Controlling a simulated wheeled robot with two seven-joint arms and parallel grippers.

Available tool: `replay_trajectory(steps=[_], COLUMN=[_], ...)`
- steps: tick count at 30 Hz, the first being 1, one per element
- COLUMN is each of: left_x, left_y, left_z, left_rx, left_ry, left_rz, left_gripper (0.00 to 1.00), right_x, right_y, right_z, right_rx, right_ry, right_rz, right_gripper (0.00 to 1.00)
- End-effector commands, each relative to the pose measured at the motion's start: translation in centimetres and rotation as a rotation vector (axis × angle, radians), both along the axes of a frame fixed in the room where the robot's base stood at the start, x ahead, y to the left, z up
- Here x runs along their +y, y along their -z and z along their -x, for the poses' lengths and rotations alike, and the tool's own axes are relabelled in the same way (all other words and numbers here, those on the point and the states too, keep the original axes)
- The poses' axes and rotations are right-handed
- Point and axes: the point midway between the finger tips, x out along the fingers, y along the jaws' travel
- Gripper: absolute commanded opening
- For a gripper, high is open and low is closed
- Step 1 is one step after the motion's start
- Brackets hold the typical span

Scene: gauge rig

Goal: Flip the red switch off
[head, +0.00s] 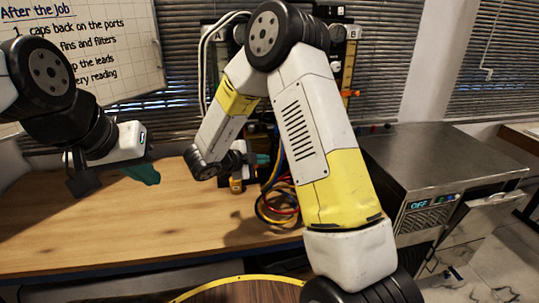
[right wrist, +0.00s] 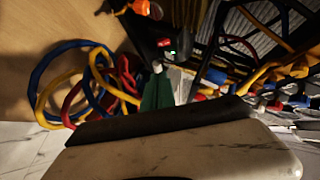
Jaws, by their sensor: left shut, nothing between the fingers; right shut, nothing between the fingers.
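My right gripper (head: 262,159) is shut and empty, low in front of the rig beside the hoses. Its green fingers (right wrist: 158,92) show in the right wrist view, apparently close to the rig's dark parts. My left gripper (head: 143,174) is shut and empty above the left of the table.
Blue, red and yellow hoses (head: 278,205) lie coiled on the wooden table (head: 130,225) near my right gripper. A metal cabinet (head: 430,160) with an "OFF" display stands to the right. A whiteboard (head: 110,50) hangs at upper left. The table's left part is clear.

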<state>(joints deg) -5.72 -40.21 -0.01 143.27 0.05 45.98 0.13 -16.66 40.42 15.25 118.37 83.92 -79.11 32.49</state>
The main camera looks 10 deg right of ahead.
Motion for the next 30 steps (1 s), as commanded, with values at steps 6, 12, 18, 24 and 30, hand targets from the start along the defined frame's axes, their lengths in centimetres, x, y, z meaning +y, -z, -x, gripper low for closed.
replay_trajectory(steps=[6,12,18,24,30], left_x=[0.0,0.0,0.0,0.0,0.0], left_y=[0.0,0.0,0.0,0.0,0.0], left_z=[0.0,-0.1,-0.1,-0.1,-0.1], left_rx=[-0.001,-0.002,-0.002,-0.002,-0.002], left_ry=[0.002,0.002,0.002,0.002,0.002], left_rz=[-0.001,-0.001,-0.002,-0.002,-0.001], left_gripper=[0.00,0.00,0.00,0.00,0.00], right_x=[-0.2,-1.8,-4.8,-7.1,-6.9], right_y=[0.1,1.1,2.8,4.6,6.1], right_z=[-0.1,-1.5,-4.0,-6.5,-8.6], right_rx=[0.000,0.001,0.001,0.001,0.001], right_ry=[-0.001,0.002,0.002,-0.001,0.000], right_rz=[-0.001,0.000,0.000,-0.001,-0.001], right_gripper=[0.00,0.00,0.00,0.00,0.00])
